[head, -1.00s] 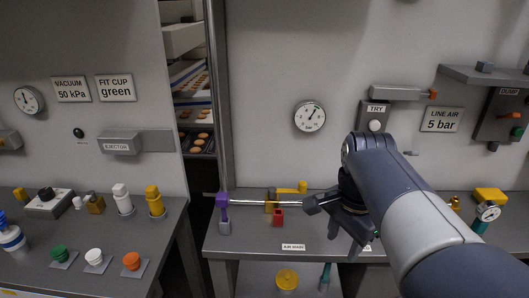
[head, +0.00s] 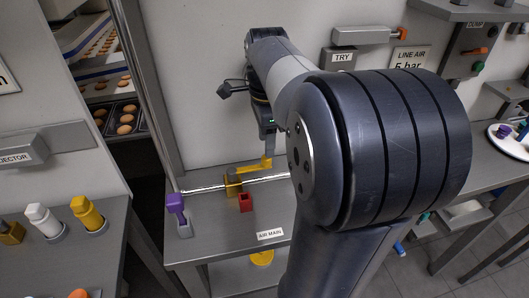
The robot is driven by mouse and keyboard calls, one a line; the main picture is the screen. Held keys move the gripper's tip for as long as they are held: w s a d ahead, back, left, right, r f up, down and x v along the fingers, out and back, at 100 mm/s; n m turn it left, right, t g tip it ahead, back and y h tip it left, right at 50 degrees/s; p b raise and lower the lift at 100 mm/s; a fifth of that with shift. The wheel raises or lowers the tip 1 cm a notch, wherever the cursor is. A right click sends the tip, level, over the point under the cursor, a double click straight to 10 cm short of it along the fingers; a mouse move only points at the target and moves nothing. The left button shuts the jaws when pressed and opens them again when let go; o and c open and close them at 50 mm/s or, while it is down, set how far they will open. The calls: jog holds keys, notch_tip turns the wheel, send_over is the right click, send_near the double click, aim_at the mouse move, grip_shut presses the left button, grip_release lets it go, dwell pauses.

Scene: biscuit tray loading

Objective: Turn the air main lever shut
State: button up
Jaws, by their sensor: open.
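The air main lever (head: 251,168) is a yellow handle on a brass valve body (head: 232,185), set in a thin metal pipe (head: 205,188) above the bench. The lever points right, roughly along the pipe, with a raised end. My gripper (head: 267,148) is open and points down at the lever's raised end. Its fingertips are small here and partly merge with the lever, so I cannot tell whether they touch it or straddle it. The AIR MAIN label (head: 270,234) is on the bench front.
My arm hides the bench to the right. A white plate (head: 512,143) with purple pieces stands far right. The bench's front left is clear.

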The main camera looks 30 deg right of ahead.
aim_at(249, 168)
notch_tip(249, 168, down, 5)
jog(key=shift+r, duration=0.1)
dwell(0.3)
grip_shut()
dwell(0.5)
